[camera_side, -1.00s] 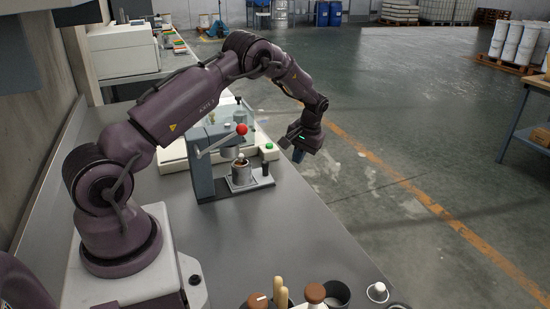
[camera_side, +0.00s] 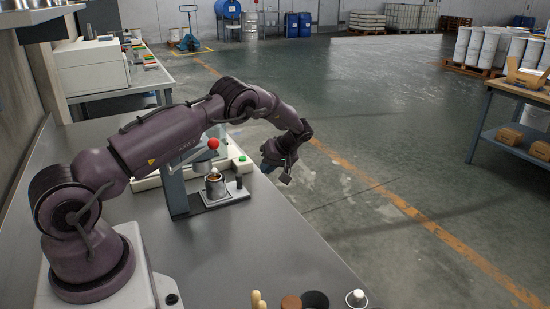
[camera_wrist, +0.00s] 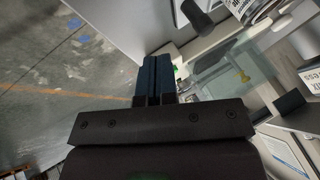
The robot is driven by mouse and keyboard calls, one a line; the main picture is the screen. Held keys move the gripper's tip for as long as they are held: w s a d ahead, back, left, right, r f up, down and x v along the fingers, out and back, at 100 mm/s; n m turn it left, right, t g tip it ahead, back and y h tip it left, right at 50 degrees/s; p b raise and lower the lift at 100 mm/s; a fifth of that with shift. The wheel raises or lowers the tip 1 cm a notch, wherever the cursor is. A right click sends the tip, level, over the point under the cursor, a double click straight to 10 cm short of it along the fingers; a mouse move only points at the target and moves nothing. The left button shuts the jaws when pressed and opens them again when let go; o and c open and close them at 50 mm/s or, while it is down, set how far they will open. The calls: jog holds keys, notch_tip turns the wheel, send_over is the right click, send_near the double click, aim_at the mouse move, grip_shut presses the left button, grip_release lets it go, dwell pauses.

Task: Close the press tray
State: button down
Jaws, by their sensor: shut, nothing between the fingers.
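The press (camera_side: 174,190) is a grey-blue frame with a red-knobbed lever on the bench. Its tray (camera_side: 226,199), a flat pale plate, sticks out to the right of the frame. A metal cup (camera_side: 215,187) stands on the tray, and a dark upright post (camera_side: 239,182) stands near its right end. My gripper (camera_side: 267,164) is shut and empty, apart from the tray, to the right of the post. In the wrist view, the blue fingers of my gripper (camera_wrist: 153,75) are together. A dark cylinder (camera_wrist: 196,17), probably the post, shows beyond them.
The bench (camera_side: 245,255) is clear in front of the press. A pale device with a green button (camera_side: 242,158) stands behind it. A dark cup (camera_side: 315,299) and wooden-handled tools (camera_side: 258,300) stand at the near edge. Open floor lies right of the bench.

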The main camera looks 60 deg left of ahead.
aim_at(239, 192)
jog(key=shift+x, duration=1.25)
jog(key=s, duration=0.2)
jog(key=shift+s+a+r, duration=0.1)
jog(key=shift+s+a, duration=0.4)
jog(key=shift+s, duration=0.4)
jog(key=shift+s, duration=2)
jog(key=shift+s, duration=0.1)
